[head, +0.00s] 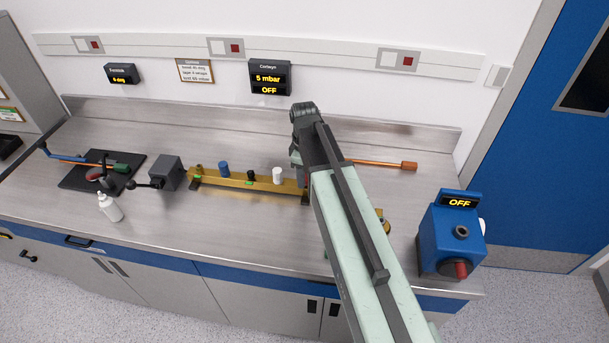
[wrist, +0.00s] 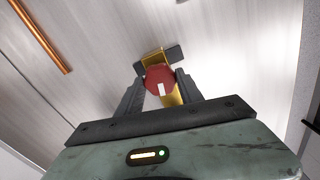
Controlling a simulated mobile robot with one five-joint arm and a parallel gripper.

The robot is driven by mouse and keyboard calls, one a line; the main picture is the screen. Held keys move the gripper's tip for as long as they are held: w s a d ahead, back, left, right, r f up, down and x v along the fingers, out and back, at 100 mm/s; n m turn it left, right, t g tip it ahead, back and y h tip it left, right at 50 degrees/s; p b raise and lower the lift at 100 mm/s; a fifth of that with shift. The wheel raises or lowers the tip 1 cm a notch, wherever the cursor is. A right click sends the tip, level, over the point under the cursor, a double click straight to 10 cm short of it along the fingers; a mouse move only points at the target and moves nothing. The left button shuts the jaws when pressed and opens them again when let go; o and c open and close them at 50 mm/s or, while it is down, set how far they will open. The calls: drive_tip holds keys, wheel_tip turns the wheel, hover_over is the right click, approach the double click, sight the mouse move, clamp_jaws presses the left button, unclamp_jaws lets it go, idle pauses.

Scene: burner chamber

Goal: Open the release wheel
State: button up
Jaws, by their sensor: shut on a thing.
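The release wheel is a red, faceted knob with a white mark (wrist: 159,77), seen in the middle of the wrist view. It sits on a brass-coloured rail (wrist: 172,97) with a dark block behind it. My gripper (wrist: 160,86) has one dark finger on each side of the wheel and is shut on it. In the head view the brass rail (head: 233,181) runs along the bench and passes behind my arm. My arm hides most of the wheel and the fingers there.
The steel bench (head: 150,217) carries a blue pump-like unit reading OFF (head: 457,235) at the right, a copper rod (head: 382,163) behind my arm, a grey box (head: 165,172), a white bottle (head: 110,208) and a black plate (head: 75,178) at the left. A wall display (head: 270,77) reads "5 mbar OFF".

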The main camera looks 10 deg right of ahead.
drive_tip(key=o, duration=1.4)
drive_tip(key=shift+r, duration=0.1)
wheel_tip(320, 180, up, 8)
drive_tip(key=p, duration=0.8)
drive_tip(key=shift+f, duration=0.2)
